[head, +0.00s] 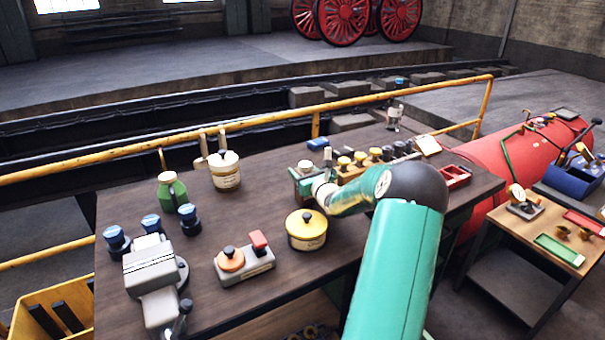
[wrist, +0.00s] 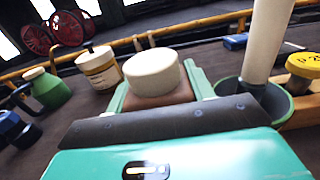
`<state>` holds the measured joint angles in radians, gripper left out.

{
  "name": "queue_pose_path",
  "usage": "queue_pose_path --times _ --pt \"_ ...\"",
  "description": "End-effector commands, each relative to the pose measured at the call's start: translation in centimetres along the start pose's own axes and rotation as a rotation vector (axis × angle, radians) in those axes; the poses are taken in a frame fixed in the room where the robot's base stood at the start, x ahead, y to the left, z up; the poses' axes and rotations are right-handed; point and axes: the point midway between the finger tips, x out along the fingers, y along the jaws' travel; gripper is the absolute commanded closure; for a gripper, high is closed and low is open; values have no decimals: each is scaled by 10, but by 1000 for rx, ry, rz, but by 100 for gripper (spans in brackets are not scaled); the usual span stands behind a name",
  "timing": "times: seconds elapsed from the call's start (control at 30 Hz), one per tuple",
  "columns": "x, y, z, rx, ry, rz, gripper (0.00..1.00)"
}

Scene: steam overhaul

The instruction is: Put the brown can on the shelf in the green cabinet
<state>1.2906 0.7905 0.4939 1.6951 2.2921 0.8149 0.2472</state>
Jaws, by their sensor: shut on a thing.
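The brown can (wrist: 152,76) has a broad cream lid and a brown body, and it sits between the fingers of my gripper (wrist: 160,94) in the wrist view. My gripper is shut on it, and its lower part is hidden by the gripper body. In the head view my gripper (head: 308,182) is over the back middle of the dark workbench, with the can's pale lid (head: 305,165) just showing. I cannot tell whether the can touches the bench. I cannot make out the green cabinet or its shelf in either view.
The workbench (head: 125,215) holds a cream jar (head: 226,172), green bottle (head: 172,190), yellow tin (head: 306,229), grey vise (head: 152,272) and button box (head: 245,262). A rack of yellow-topped items (head: 360,158) stands right of my gripper. A yellow railing (head: 255,122) runs behind the bench.

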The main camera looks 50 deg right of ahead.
Motion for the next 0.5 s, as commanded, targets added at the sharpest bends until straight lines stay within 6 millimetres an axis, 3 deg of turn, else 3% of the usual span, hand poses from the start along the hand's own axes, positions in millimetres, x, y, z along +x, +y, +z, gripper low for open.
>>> queue_pose_path --times 0.4,0.43,0.5 --pt "0 0 -7 -2 -4 0 83" --pt "0 0 -7 -1 -2 0 42" --pt "0 0 -7 -1 -3 0 28"
